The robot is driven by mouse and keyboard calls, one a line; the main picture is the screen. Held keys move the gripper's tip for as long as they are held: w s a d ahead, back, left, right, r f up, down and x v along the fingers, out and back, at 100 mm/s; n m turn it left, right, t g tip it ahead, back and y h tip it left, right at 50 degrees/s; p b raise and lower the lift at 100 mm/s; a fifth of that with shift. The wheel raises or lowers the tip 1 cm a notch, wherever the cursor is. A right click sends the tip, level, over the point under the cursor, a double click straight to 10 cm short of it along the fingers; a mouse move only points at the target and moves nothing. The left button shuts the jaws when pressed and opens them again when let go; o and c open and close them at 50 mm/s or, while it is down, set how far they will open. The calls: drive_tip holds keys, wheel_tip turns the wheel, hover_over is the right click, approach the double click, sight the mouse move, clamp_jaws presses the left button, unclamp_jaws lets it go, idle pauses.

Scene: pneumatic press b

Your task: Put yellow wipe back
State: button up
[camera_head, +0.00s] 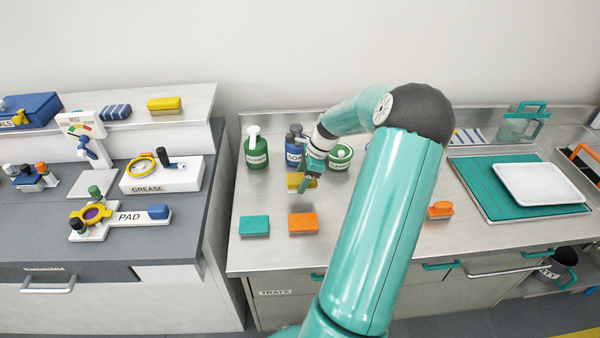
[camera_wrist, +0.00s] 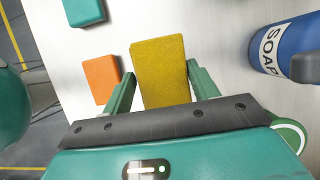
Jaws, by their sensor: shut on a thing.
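A yellow wipe (camera_wrist: 160,72) is between the two fingers of my gripper (camera_wrist: 157,85) in the wrist view, and the gripper is shut on it. In the head view the yellow wipe (camera_head: 295,181) shows beside my gripper (camera_head: 310,178), partly hidden by it, over the steel counter. I cannot tell whether the wipe touches the counter. A teal wipe (camera_head: 254,226) and an orange wipe (camera_head: 303,223) lie side by side nearer the counter's front edge. In the wrist view the orange wipe (camera_wrist: 101,79) and the teal wipe (camera_wrist: 84,11) are left of the yellow one.
Another yellow block (camera_head: 164,104) lies on the left bench's shelf. A white tray (camera_head: 540,188) is at right. Counter left of the wipes is clear.

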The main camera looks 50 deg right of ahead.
sight(301, 179)
wheel_tip(301, 179, down, 4)
drive_tip(key=shift+r, duration=0.1)
drive_tip(key=w+d, duration=0.2)
drive_tip(key=shift+w+d+f, duration=0.2)
drive_tip(key=shift+d+f, duration=0.1)
drive_tip(key=shift+f, duration=0.05)
drive_tip(key=w+d, duration=0.3)
drive_tip(key=shift+d, duration=0.3)
drive_tip(key=shift+f, duration=0.3)
drive_tip(key=shift+f, duration=0.35)
drive_tip(key=shift+f, duration=0.1)
drive_tip(key=o, duration=1.2)
